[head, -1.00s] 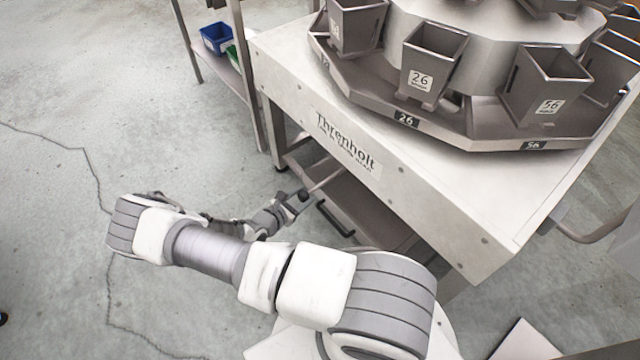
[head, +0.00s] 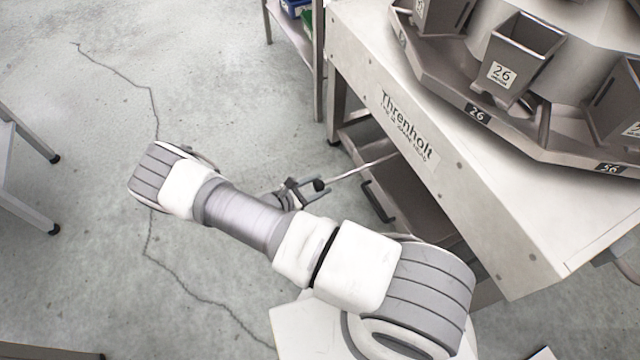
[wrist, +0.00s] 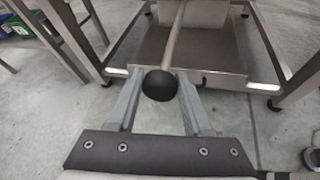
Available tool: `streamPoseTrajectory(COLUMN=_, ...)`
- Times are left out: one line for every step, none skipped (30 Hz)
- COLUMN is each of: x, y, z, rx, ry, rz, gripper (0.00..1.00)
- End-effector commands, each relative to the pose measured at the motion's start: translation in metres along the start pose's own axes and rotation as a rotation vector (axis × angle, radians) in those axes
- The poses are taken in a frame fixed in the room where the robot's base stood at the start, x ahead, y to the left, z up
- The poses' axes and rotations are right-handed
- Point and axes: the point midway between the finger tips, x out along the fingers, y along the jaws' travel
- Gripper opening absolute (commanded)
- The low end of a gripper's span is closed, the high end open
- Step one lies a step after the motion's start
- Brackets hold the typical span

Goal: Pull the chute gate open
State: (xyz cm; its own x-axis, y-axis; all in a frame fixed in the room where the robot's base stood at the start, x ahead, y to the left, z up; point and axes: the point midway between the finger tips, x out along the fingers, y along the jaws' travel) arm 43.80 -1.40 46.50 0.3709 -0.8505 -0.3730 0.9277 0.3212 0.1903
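The chute gate's control appears as a thin, pale rod with a black ball knob (head: 319,184), sticking out from under the white machine table. The same black knob (wrist: 160,85) shows in the wrist view, between the tips of my two fingers. My gripper (head: 311,188) is shut on the knob, with one finger on each side of it and little or no gap visible. In the wrist view the rod (wrist: 178,40) runs away from the knob toward the machine. The gate plate itself cannot be made out; the rod's far end is hidden under the table.
The white machine table (head: 440,160) carries a ring of grey buckets (head: 512,62). A dark handle (head: 376,203) sits on its lower shelf, near the rod. A shelf rack (head: 295,35) with blue and green bins stands behind. The floor at left is mostly clear.

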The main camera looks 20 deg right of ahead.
Motion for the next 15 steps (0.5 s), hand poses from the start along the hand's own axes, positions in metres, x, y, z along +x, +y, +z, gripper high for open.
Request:
streamPoseTrajectory(x=-0.0049, y=0.0011, z=-0.0041, rx=0.0, ry=0.011, rz=0.004, gripper=0.58)
streamPoseTrajectory(x=-0.0048, y=0.0011, z=-0.004, rx=0.0, ry=0.011, rz=0.004, gripper=0.64)
streamPoseTrajectory(x=-0.0044, y=0.0011, z=-0.0036, rx=0.0, ry=0.01, rz=0.004, gripper=0.71)
streamPoseTrajectory(x=-0.0041, y=0.0011, z=-0.0033, rx=0.0, ry=0.009, rz=0.004, gripper=0.76)
streamPoseTrajectory(x=-0.0038, y=0.001, z=-0.003, rx=0.0, ry=0.009, rz=0.004, gripper=0.78)
streamPoseTrajectory(x=-0.0034, y=0.0009, z=-0.0027, rx=0.0, ry=0.008, rz=0.003, gripper=0.78)
streamPoseTrajectory(x=-0.0032, y=0.0009, z=-0.0026, rx=0.0, ry=0.007, rz=0.003, gripper=0.78)
streamPoseTrajectory(x=-0.003, y=0.0009, z=-0.0024, rx=0.0, ry=0.007, rz=0.003, gripper=0.78)
streamPoseTrajectory(x=-0.0027, y=0.0008, z=-0.0022, rx=0.0, ry=0.007, rz=0.003, gripper=0.78)
streamPoseTrajectory(x=-0.0026, y=0.0008, z=-0.0021, rx=0.0, ry=0.006, rz=0.003, gripper=0.78)
streamPoseTrajectory(x=-0.0025, y=0.0007, z=-0.002, rx=0.0, ry=0.006, rz=0.003, gripper=0.78)
streamPoseTrajectory(x=-0.0024, y=0.0008, z=-0.0019, rx=0.0, ry=0.006, rz=0.003, gripper=0.78)
streamPoseTrajectory(x=-0.0027, y=0.0008, z=-0.0018, rx=0.0, ry=0.006, rz=0.003, gripper=0.78)
streamPoseTrajectory(x=-0.0036, y=0.0009, z=-0.0016, rx=0.0, ry=0.006, rz=0.003, gripper=0.78)
streamPoseTrajectory(x=-0.0056, y=0.0011, z=-0.0014, rx=0.0, ry=0.006, rz=0.003, gripper=0.78)
